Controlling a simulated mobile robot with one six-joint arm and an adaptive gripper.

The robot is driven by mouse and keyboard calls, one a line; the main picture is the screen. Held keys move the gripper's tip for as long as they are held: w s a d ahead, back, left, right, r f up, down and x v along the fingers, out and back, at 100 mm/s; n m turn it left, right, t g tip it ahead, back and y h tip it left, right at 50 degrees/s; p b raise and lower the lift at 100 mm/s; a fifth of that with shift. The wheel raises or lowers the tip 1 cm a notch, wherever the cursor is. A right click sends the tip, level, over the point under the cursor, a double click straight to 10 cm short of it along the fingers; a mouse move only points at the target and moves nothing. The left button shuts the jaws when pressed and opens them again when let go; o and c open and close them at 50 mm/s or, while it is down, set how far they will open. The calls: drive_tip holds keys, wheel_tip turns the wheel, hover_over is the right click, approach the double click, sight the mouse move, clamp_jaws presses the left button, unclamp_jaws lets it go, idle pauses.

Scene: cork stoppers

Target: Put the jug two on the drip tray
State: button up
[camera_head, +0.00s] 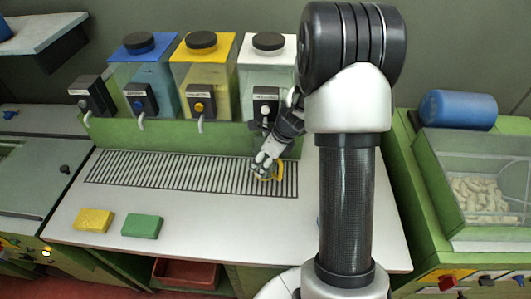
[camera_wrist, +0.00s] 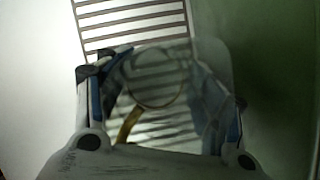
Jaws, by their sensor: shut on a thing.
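A clear jug with a yellow handle is in my gripper (camera_head: 265,167), over the right end of the drip tray. In the head view the jug (camera_head: 279,173) is mostly hidden by the gripper, with some yellow showing. In the wrist view the clear jug (camera_wrist: 155,85) sits between the two fingers, its yellow handle at lower left. The drip tray (camera_head: 150,170) is a long dark-slatted grille on the white counter; its slats (camera_wrist: 135,18) also show in the wrist view. I cannot tell whether the jug touches the slats.
Three dispensers with blue (camera_head: 145,75), yellow (camera_head: 202,78) and white (camera_head: 265,70) tops stand behind the tray, spouts above it. A yellow sponge (camera_head: 94,220) and a green sponge (camera_head: 142,226) lie in front. A bin of corks (camera_head: 483,198) is at right.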

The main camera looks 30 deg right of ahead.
drive_tip(key=shift+w+d+f, duration=0.1)
drive_tip(key=shift+w+f, duration=0.1)
drive_tip(key=shift+f, duration=0.3)
drive_tip(key=shift+s+a+r, duration=0.3)
drive_tip(key=shift+s+r, duration=0.1)
drive_tip(key=shift+s, duration=0.15)
drive_tip(key=shift+w+f, duration=0.2)
drive_tip(key=shift+f, duration=0.15)
drive_tip(key=o, duration=0.9)
drive_tip(key=shift+s+r, duration=0.1)
drive_tip(key=shift+o, duration=0.2)
drive_tip(key=p+v, duration=0.4)
drive_tip(key=v, duration=0.8)
drive_tip(key=shift+p, duration=0.35)
drive_tip(key=shift+r, duration=0.1)
